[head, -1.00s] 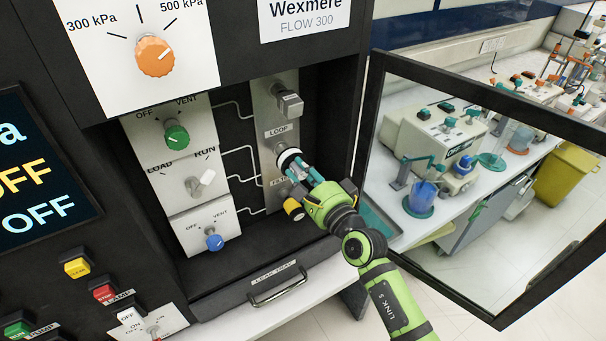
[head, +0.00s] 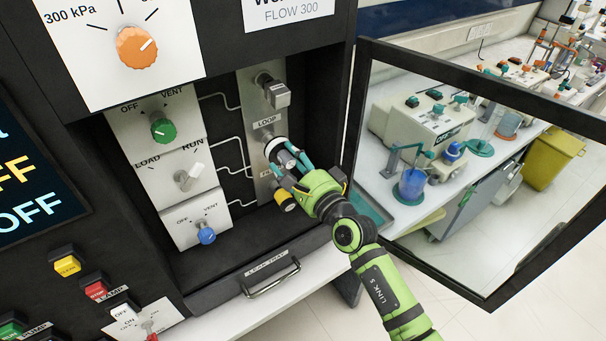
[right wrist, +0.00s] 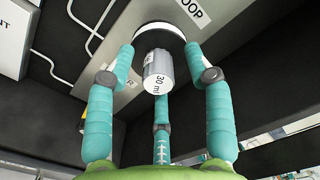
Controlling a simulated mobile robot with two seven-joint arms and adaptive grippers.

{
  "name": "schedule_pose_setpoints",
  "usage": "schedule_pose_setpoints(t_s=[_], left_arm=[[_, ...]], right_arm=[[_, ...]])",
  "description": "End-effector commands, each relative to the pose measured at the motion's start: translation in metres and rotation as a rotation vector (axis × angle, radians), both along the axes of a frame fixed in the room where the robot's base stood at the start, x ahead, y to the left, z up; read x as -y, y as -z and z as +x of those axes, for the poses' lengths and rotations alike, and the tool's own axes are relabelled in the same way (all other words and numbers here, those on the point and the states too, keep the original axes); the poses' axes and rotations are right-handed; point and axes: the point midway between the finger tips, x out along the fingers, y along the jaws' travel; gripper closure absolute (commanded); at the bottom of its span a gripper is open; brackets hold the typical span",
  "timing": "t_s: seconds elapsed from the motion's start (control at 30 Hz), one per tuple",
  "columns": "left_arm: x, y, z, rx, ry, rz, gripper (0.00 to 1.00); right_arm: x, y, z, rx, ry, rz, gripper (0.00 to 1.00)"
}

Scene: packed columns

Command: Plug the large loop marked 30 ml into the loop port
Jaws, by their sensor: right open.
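The large loop (head: 274,145) shows as a white disc with a grey cylindrical end against the metal plate, just below the LOOP label. In the right wrist view, its grey end (right wrist: 158,73) reads 30 ml, and its white disc lies against the plate. The loop port behind it is hidden. My right gripper (head: 289,163) has its teal fingers spread around the grey end. In the right wrist view, the open gripper (right wrist: 160,62) shows gaps between its fingers and the grey end. My left gripper is not in view.
A grey fitting (head: 277,94) sticks out above the loop, and a yellow-ended fitting (head: 285,200) sits just below. The open glass door (head: 450,170) stands right of my arm. The leak tray (head: 268,270) lies below. Knob panels (head: 180,185) stand to the left.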

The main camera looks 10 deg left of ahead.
Motion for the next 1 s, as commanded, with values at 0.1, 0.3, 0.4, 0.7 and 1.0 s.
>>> schedule_pose_setpoints(t_s=[0.1,0.3,0.4,0.7,1.0], left_arm=[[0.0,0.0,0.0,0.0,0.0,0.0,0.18],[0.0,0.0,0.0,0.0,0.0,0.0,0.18],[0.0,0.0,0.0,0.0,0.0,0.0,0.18],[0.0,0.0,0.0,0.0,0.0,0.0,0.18],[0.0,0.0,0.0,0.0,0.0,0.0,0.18]], right_arm=[[0.012,0.002,-0.012,-0.004,0.001,0.0,0.47],[0.041,0.002,-0.04,-0.002,0.001,-0.002,0.47],[0.056,0.003,-0.054,-0.002,0.001,-0.003,0.47],[0.08,0.002,-0.078,-0.001,0.001,-0.001,0.47],[0.081,0.002,-0.079,-0.001,0.0,-0.001,0.47]])
